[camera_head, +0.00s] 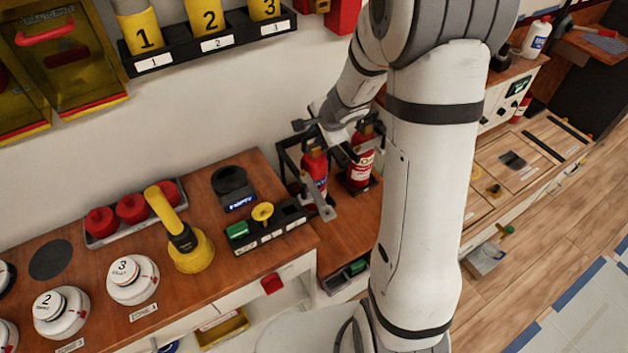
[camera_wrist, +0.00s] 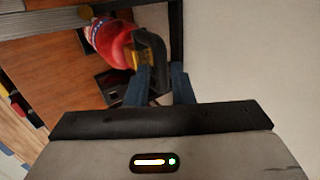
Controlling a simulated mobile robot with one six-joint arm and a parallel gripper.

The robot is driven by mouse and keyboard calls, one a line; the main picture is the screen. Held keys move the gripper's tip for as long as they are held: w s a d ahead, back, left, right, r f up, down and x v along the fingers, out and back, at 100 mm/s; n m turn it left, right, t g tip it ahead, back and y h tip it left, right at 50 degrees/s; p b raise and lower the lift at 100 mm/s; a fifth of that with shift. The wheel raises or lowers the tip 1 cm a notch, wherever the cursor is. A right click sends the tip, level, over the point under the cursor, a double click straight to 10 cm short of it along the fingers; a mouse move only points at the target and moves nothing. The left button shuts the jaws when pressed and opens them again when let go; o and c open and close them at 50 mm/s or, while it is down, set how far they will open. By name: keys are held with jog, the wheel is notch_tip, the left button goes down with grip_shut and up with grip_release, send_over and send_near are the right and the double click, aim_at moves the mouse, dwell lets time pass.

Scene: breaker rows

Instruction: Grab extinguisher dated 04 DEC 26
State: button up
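Two red extinguishers stand side by side in a black rack (camera_head: 287,160) against the wall: a left one (camera_head: 314,168) with a blue label and a right one (camera_head: 361,167) with a pale label. No date is readable on either. My gripper (camera_head: 340,147) is at the rack, by the tops of the extinguishers, partly hidden by my arm. In the wrist view, my two fingers (camera_wrist: 160,84) stand apart on either side of a black handle on one red extinguisher (camera_wrist: 108,38) with a brass neck. I cannot tell whether they press on it.
Left of the rack, a wooden counter (camera_head: 95,265) holds a yellow lamp-like tool (camera_head: 187,250), a tray of red knobs (camera_head: 131,209) and white round detectors (camera_head: 132,279). A shelf with numbered yellow containers (camera_head: 207,18) hangs above. The rack's black bars are close around my gripper.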

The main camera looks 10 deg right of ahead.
aim_at(315, 134)
jog(key=x, duration=0.3)
jog(key=shift+b, duration=0.35)
jog(key=shift+c, duration=0.3)
grip_shut()
dwell(0.6)
jog(key=shift+w+r, duration=0.1)
jog(key=shift+r, duration=0.05)
